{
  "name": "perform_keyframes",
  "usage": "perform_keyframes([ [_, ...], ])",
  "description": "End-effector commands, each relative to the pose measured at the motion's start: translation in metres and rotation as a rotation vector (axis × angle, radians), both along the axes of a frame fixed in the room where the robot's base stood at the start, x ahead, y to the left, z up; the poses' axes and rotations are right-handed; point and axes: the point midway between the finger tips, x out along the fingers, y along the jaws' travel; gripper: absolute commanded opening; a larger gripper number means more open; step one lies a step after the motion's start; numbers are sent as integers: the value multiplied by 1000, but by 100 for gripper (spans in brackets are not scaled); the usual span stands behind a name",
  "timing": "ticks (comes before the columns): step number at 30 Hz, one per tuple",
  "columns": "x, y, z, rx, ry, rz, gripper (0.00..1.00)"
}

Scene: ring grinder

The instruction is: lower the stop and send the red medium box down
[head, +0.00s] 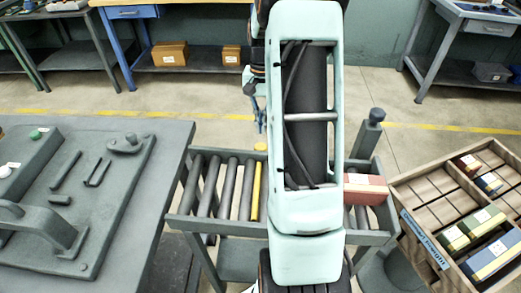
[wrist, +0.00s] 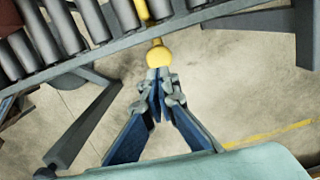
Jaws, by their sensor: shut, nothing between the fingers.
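The red box (head: 366,189) sits on the right part of the roller conveyor (head: 222,189), just right of my arm, which hides part of it. A yellow bar (head: 256,192) lies among the rollers left of my arm. A yellow knob (head: 260,147) stands at the conveyor's far edge. In the wrist view the knob (wrist: 159,55) is just beyond my gripper (wrist: 160,76). My gripper is shut, with its fingertips together and nothing between them. The tips appear close to the knob; I cannot tell whether they touch it.
A wooden compartment tray (head: 405,190) with several coloured boxes stands at the right. A grey workbench (head: 165,160) with a fixture fills the left. A grey post (head: 368,135) rises behind the red box. Open floor (head: 200,95) lies beyond the conveyor.

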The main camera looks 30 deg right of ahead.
Motion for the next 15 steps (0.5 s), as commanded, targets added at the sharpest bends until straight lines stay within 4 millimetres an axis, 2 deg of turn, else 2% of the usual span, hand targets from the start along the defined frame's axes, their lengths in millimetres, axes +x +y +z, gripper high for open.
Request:
perform_keyframes([
  [1, -1, 0, -12, 0, 0, 0, 0],
  [7, -3, 2, -38, 0, 0, -1, 0],
  [15, -4, 3, -48, -1, -1, -1, 0],
])
